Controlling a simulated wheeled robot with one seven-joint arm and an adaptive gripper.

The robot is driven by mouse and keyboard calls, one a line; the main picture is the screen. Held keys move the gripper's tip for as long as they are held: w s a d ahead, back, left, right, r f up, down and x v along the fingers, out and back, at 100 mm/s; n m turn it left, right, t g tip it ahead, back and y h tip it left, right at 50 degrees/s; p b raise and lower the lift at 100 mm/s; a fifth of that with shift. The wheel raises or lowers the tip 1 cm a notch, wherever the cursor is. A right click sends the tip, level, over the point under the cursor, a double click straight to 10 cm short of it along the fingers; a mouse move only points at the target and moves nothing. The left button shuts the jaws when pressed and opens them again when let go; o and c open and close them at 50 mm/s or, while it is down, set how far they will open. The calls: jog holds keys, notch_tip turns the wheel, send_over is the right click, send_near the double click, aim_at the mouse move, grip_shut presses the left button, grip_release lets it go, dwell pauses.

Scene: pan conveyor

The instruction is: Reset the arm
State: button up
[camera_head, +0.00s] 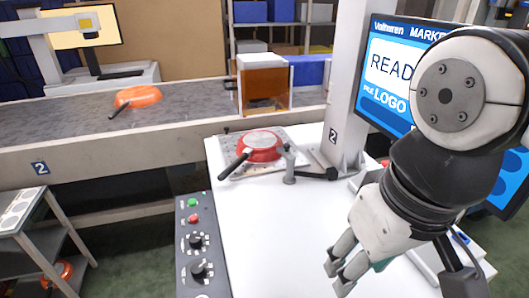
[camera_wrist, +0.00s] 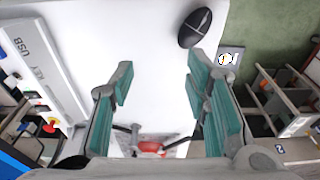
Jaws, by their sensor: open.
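My gripper (camera_head: 339,277) is above the white table at the lower right of the head view. In the wrist view its green-padded fingers (camera_wrist: 160,88) are spread apart with nothing between them. A red pan (camera_head: 262,146) with a black handle lies upside down on a plate at the table's far end, apart from my gripper. It also shows small and partly hidden in the wrist view (camera_wrist: 150,147). My arm is bent at the right of the head view and covers part of the monitor.
A clamp-like arm (camera_head: 289,165) stands beside the red pan. The conveyor (camera_head: 60,122) carries an orange pan (camera_head: 137,96). A monitor (camera_head: 385,75) stands behind my arm. A button panel (camera_head: 193,245) edges the table. A black mouse-like object (camera_wrist: 195,27) lies on the tabletop, whose middle is clear.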

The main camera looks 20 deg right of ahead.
notch_tip(320, 180, up, 12)
jog(key=t+p, duration=0.2)
jog(key=p, duration=0.8)
jog(key=shift+d+r+p, duration=0.15)
jog(key=shift+d+p, duration=0.05)
jog(key=shift+p, duration=0.2)
